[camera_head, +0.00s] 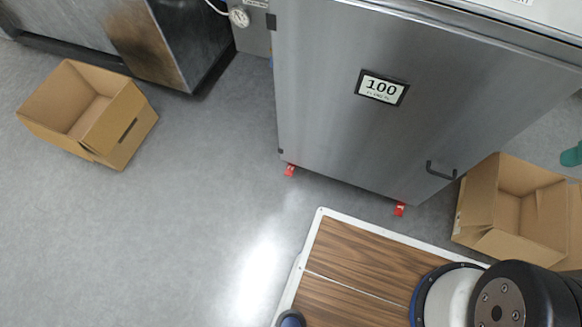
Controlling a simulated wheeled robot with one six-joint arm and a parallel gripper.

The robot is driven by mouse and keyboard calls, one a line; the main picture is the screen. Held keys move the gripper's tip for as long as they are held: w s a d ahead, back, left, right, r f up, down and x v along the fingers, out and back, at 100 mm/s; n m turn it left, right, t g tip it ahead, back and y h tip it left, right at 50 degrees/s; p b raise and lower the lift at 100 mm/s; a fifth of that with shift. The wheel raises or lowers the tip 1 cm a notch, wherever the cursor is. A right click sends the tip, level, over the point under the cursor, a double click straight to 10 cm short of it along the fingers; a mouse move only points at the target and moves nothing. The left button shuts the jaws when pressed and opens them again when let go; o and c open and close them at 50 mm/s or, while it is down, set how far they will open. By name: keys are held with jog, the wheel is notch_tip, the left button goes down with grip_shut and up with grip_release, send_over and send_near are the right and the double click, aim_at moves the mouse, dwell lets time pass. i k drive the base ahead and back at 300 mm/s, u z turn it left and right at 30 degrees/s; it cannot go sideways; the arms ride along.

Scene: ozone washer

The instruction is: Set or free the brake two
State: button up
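A grey metal cabinet (350,120) with a plate reading 100 stands in the upper right half of the view. Two small red tabs show at its lower edge near the floor. One red tab (290,170) is at the left bottom corner, the other red tab (399,209) is further right, below the front face. They look like caster brake pedals. I cannot tell which one is brake two, nor whether either is set. My gripper is not in view; only part of my arm shows at the bottom right.
An open cardboard box (130,141) lies on the floor at the left. Another open box (480,205) stands right of the cabinet, beside its black handle (440,171). A dark metal unit (165,40) is at the upper left. The grey floor (170,230) is clear at left and centre.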

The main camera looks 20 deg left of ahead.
aim_at(290, 170)
jog(key=k, duration=0.5)
jog(key=u, duration=0.35)
jog(key=i, duration=0.5)
jog(key=u, duration=0.3)
